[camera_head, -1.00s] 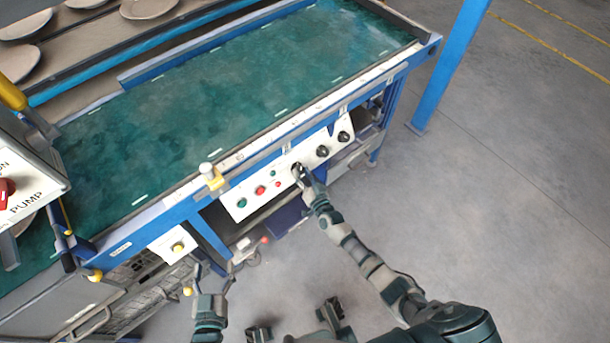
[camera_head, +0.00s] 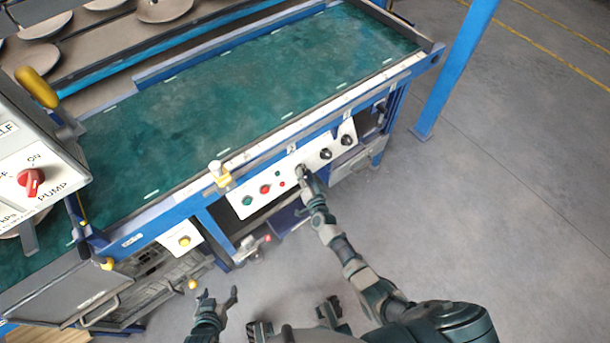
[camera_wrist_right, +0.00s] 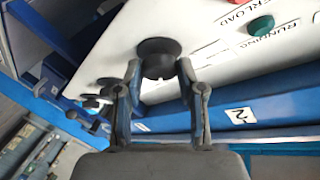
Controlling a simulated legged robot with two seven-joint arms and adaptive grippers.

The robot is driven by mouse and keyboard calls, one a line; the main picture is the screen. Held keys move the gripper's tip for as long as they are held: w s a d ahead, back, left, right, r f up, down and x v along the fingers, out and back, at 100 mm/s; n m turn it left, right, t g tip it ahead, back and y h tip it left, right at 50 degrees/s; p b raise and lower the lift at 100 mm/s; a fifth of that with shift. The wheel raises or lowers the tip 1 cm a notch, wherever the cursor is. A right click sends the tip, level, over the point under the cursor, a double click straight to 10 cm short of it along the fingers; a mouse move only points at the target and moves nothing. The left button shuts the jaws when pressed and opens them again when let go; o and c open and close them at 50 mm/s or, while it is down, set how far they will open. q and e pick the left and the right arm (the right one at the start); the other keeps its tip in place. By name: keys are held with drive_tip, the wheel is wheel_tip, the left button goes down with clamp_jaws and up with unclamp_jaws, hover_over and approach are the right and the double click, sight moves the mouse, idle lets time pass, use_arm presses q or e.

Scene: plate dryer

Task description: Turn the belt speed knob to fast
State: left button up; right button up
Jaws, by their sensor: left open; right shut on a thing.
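A white control panel (camera_head: 284,178) on the front of the blue-framed belt table carries several buttons and black knobs. My right gripper (camera_head: 302,171) is at the leftmost black knob. In the right wrist view this knob (camera_wrist_right: 157,47) sits between the two fingers of my right gripper (camera_wrist_right: 159,70), which are shut on its sides. I cannot read a belt speed label or the knob's setting. Two more black knobs, one in the middle (camera_head: 326,154) and one at the right (camera_head: 346,140), stand clear. My left gripper (camera_head: 217,298) is open and empty, low and away from the panel.
The green belt (camera_head: 250,85) lies behind the panel. A grey box with a red pump switch (camera_head: 31,181) stands at the left. A blue post (camera_head: 455,65) rises at the right. The floor at right is clear.

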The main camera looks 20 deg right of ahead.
drive_tip(key=o, duration=1.1)
drive_tip(key=shift+w+d+r, duration=0.15)
drive_tip(key=shift+r, duration=0.15)
drive_tip(key=shift+f, duration=0.2)
drive_tip(key=shift+s+f, duration=0.1)
drive_tip(key=shift+s, duration=0.4)
drive_tip(key=s, duration=0.3)
drive_tip(key=s+r, duration=0.1)
drive_tip(key=s, duration=0.7)
drive_tip(key=shift+r, duration=0.25)
